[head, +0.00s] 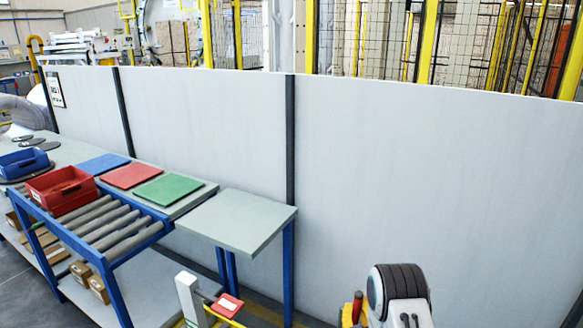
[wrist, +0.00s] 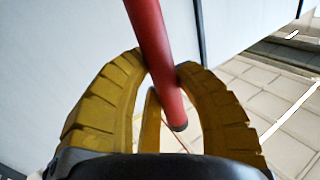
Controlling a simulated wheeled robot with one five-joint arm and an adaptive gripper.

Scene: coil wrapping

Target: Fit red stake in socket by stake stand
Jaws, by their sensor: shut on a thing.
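In the head view a short piece of the red stake (head: 357,302) shows at the bottom, beside my arm. A small red plate with a white label (head: 227,305) stands by a white post (head: 188,297) at the lower middle. I cannot tell whether this is the stake stand. I see no socket clearly.
A grey-green table (head: 240,218) with blue legs stands behind the post. To its left is a roller bench with a red bin (head: 62,190), a blue bin (head: 22,163), and blue, red and green mats (head: 168,189). A long grey wall panel (head: 420,180) closes off the back.

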